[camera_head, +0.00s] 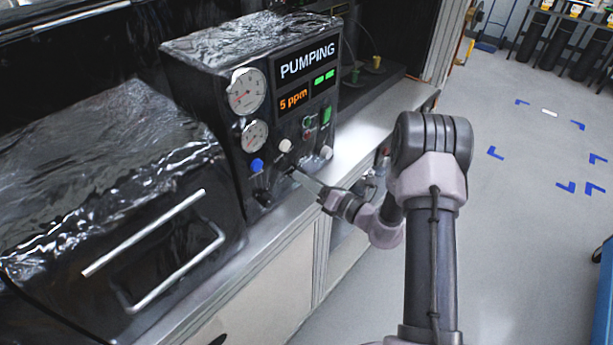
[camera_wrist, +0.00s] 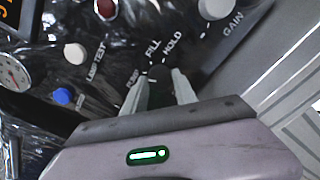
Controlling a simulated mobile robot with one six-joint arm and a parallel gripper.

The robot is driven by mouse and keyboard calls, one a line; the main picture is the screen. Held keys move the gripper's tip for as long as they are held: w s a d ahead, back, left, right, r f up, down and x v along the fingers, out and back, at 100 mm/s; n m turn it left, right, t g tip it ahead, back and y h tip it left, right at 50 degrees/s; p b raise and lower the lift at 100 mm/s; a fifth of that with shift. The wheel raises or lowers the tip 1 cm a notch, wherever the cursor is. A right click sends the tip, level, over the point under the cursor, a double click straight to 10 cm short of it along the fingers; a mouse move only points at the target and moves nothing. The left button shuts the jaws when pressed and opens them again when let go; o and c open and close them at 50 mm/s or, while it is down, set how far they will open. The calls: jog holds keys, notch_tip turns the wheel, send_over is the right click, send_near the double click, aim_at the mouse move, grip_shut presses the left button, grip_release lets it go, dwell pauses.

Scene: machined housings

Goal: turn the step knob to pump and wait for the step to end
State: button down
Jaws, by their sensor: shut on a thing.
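The dark step knob (camera_wrist: 160,92) sits on the front panel of the black instrument box (camera_head: 205,75), with the labels PUMP, FILL and HOLD around it in the wrist view. My gripper (camera_head: 291,173) reaches the lower part of that panel. Its two pale fingers (camera_wrist: 160,88) are shut on the knob, one on each side, and partly hide it. I cannot tell which label the knob's mark points at. The display (camera_head: 308,62) reads PUMPING, with 5 ppm in orange and green bars below it.
Two round gauges (camera_head: 248,92), a blue button (camera_head: 257,165), a white button (camera_head: 285,145) and the GAIN knob (camera_wrist: 214,8) are near the step knob. A foil-topped black unit with metal handles (camera_head: 145,235) stands to the left. The floor at right is open.

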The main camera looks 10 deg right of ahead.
jog(key=shift+m, duration=0.3)
jog(key=c, duration=1)
grip_release()
jog(key=v, duration=1.7)
jog(key=shift+s+d+p, duration=0.15)
jog(key=shift+p, duration=0.25)
